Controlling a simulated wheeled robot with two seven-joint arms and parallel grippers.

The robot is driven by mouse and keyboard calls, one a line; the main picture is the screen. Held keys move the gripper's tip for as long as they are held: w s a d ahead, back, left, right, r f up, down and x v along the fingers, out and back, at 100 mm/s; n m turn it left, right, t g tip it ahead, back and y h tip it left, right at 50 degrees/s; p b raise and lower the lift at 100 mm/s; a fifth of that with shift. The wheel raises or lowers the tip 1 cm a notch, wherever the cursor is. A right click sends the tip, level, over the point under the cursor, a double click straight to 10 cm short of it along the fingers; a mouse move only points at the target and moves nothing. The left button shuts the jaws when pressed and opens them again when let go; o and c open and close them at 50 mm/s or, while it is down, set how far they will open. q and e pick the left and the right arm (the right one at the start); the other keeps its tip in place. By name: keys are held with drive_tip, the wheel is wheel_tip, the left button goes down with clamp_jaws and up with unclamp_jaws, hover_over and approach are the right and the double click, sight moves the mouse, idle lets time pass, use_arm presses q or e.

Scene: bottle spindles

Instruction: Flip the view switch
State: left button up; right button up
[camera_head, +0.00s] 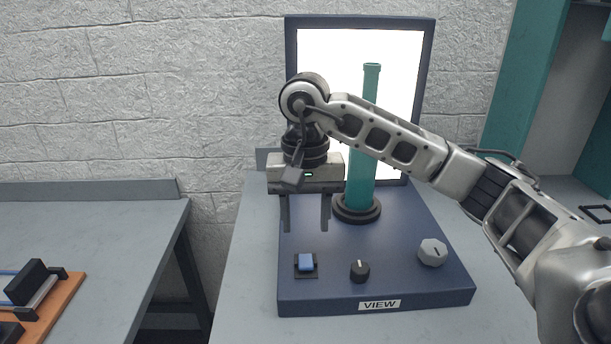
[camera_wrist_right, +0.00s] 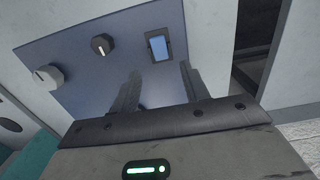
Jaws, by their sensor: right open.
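The view switch is a blue rocker (camera_head: 305,262) in a dark frame at the front left of a dark blue box (camera_head: 400,290) with a "VIEW" label (camera_head: 379,304) on its front. It also shows in the right wrist view (camera_wrist_right: 158,46), just beyond the fingers. My right gripper (camera_head: 306,228) hangs above the box, fingers pointing down, behind and above the switch and apart from it. It is open with nothing between its fingers, which also show in the right wrist view (camera_wrist_right: 160,82). My left gripper is not in view.
A black knob (camera_head: 360,271) and a grey knob (camera_head: 432,252) sit right of the switch. A green bottle-like column (camera_head: 361,185) stands on a black base before a bright white panel (camera_head: 400,60). A side table (camera_head: 100,225) with an orange board (camera_head: 52,312) is at left.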

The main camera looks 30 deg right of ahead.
use_arm(q)
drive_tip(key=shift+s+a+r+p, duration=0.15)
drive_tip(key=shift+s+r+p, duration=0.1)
drive_tip(key=shift+p, duration=0.7)
use_arm(e)
wheel_tip(320, 180, up, 9)
drive_tip(key=shift+w, duration=0.15)
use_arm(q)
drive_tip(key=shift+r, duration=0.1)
use_arm(e)
drive_tip(key=shift+d+f, duration=0.1)
